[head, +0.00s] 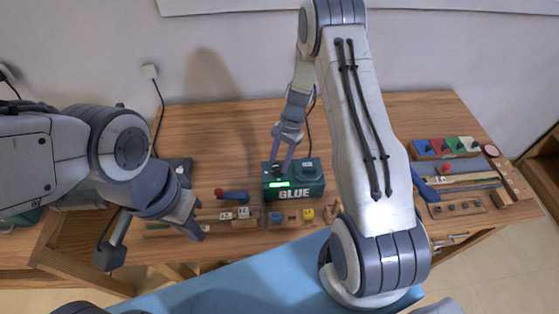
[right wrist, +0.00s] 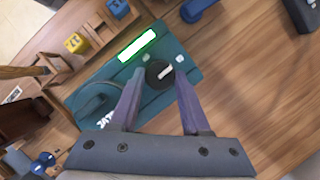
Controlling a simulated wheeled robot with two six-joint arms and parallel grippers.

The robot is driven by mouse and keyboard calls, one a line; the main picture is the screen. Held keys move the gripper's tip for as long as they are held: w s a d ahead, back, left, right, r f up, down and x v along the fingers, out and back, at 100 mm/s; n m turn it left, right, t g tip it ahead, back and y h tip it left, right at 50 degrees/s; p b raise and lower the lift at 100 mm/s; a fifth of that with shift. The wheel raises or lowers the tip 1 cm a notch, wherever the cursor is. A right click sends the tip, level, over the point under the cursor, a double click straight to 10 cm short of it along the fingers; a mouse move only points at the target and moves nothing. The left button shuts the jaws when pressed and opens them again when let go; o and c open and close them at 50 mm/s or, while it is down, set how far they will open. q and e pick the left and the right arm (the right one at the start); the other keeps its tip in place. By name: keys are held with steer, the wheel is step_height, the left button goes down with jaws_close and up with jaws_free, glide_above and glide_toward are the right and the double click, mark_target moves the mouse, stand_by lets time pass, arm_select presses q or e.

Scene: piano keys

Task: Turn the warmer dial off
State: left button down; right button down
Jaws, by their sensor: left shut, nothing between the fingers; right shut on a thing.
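The teal glue warmer (head: 312,190) stands on the wooden table, with "GLUE" on its front and a lit green display. In the right wrist view, its dark round dial (right wrist: 159,74) has a white pointer mark angled up to the right. The lit display (right wrist: 137,45) is beside it. My right gripper (head: 280,170) reaches down to the warmer. Its two fingers (right wrist: 159,76) are on either side of the dial, shut on it. My left gripper (head: 198,234) is shut and empty, low over the table's front left, apart from the warmer.
A red-and-blue tool (head: 232,195) lies left of the warmer. Wooden holders with small blocks (head: 308,214) stand along the front. Coloured blocks (head: 445,146) and a blue-handled tool (head: 425,188) are at the right. Bare tabletop (head: 215,135) lies behind, at the left.

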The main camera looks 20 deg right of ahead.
steer(key=n, duration=0.2)
steer(key=n+g+h+b, duration=0.1)
steer(key=n, duration=0.1)
steer(key=shift+w+a, duration=0.15)
steer(key=shift+w, duration=0.05)
steer(key=n+h, duration=0.1)
steer(key=n, duration=0.1)
steer(key=n+b, duration=0.1)
steer(key=n, duration=0.1)
steer(key=shift+a+n+g+h, duration=0.15)
steer(key=shift+n+g+h, duration=0.15)
steer(key=shift+g+h, duration=0.1)
steer(key=n+h, duration=0.1)
steer(key=n, duration=0.3)
steer(key=shift+w+a+n+h+b, duration=0.1)
steer(key=shift+a+n+h+b, duration=0.05)
steer(key=shift+n+h+b, duration=0.2)
steer(key=n, duration=0.2)
steer(key=n+h, duration=0.1)
steer(key=n, duration=0.1)
steer(key=shift+a+h, duration=0.15)
steer(key=shift+h, duration=0.1)
steer(key=shift+n, duration=0.25)
steer(key=shift+c, duration=1.9)
jaws_free()
